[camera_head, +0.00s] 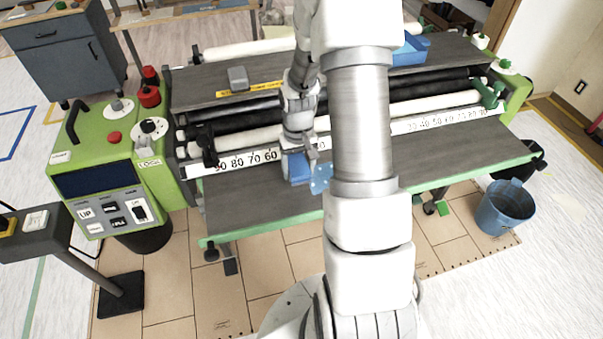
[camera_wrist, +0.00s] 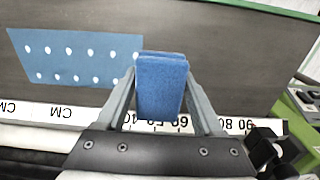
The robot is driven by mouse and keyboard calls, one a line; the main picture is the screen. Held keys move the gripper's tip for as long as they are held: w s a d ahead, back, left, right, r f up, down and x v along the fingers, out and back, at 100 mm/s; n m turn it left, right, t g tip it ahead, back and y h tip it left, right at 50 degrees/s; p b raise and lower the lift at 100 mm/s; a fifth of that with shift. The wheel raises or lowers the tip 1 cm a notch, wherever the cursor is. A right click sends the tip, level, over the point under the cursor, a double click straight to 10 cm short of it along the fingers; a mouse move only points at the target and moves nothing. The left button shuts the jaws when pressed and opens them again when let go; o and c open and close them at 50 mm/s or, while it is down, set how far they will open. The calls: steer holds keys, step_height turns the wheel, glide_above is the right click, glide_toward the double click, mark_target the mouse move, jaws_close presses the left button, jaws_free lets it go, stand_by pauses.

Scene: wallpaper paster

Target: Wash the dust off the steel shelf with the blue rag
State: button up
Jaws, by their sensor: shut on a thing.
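My gripper (camera_head: 298,158) is shut on a blue block-like thing, which looks like the folded blue rag (camera_head: 297,170). The rag (camera_wrist: 162,88) sits between the two fingers in the wrist view. It is over the dark grey front shelf (camera_head: 262,212), near the ruler strip; I cannot tell whether it touches the surface. The shelf (camera_wrist: 225,45) fills the upper wrist view. A flat light blue patch with white dots (camera_wrist: 75,60) lies on the shelf just left of the rag there. In the head view this patch (camera_head: 320,180) is partly hidden by my arm. I cannot make out separate dust.
The white ruler strip (camera_head: 240,162) and rollers (camera_head: 240,138) lie behind the shelf. A grey block (camera_head: 238,78) and a blue tray (camera_head: 410,50) are on the rear shelf. A green control box (camera_head: 105,165) stands left; a blue bucket (camera_head: 505,208) is right.

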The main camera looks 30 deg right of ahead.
step_height(320, 180, up, 4)
steer(key=shift+f+p, duration=0.1)
steer(key=shift+p, duration=0.8)
steer(key=shift+w, duration=0.1)
steer(key=o, duration=0.9)
steer(key=c, duration=0.8)
steer(key=shift+o, duration=0.2)
steer(key=shift+a, duration=0.15)
